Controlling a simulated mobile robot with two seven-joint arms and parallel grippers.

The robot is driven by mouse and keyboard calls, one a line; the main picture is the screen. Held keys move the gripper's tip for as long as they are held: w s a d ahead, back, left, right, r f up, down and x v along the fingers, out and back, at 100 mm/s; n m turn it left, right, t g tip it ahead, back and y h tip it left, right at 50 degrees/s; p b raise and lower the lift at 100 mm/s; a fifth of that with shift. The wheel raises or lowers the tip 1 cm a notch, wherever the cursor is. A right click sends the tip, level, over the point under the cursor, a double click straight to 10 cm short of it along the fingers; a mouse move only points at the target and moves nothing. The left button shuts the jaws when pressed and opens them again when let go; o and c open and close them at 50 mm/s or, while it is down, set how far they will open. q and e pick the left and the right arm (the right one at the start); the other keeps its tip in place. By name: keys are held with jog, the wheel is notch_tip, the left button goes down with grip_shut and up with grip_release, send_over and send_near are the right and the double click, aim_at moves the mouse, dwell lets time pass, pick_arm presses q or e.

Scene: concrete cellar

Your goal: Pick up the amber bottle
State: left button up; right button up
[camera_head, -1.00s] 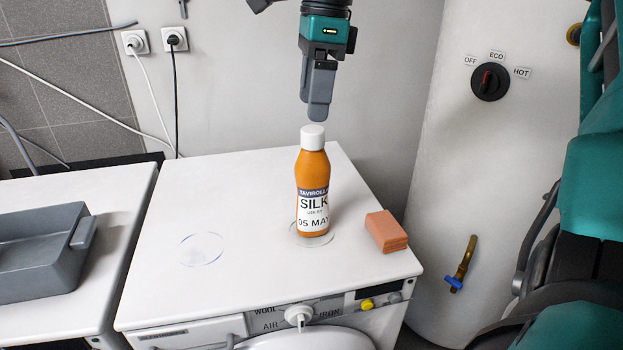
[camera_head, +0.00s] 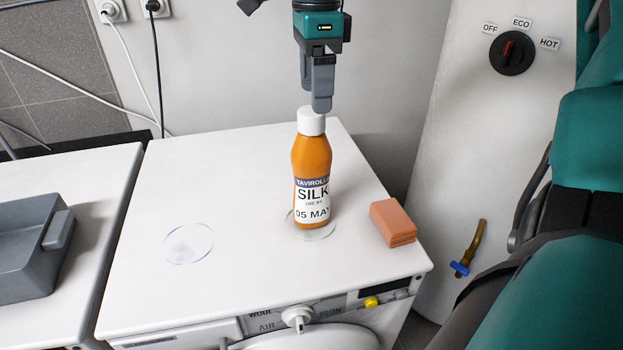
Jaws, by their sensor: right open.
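The amber bottle (camera_head: 312,165) stands upright on the white washing machine top (camera_head: 235,170). It has a white cap and a label reading "SILK" and "05 MAY". It stands on a round clear disc or ring mark (camera_head: 322,233). My right gripper (camera_head: 322,104) comes in from the top and points down. Its fingertips are right at the bottle's cap in the picture, and I cannot tell how far behind or above it they are. The fingers are seen edge-on, open, and hold nothing. My left gripper is not in view.
An orange-brown block (camera_head: 393,222) lies right of the bottle. A second round mark (camera_head: 188,243) is on the left of the top. A grey tray (camera_head: 30,265) stands on the neighbouring white surface. A boiler with a dial (camera_head: 511,52) and a tap (camera_head: 468,250) stands at the right.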

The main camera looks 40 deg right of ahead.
aim_at(311, 115)
jog(key=f, duration=0.5)
jog(key=shift+w+a+f, duration=0.15)
jog(key=shift+w+f, duration=0.15)
jog(key=shift+f, duration=0.1)
grip_shut()
dwell(0.4)
jog(key=shift+r, duration=0.15)
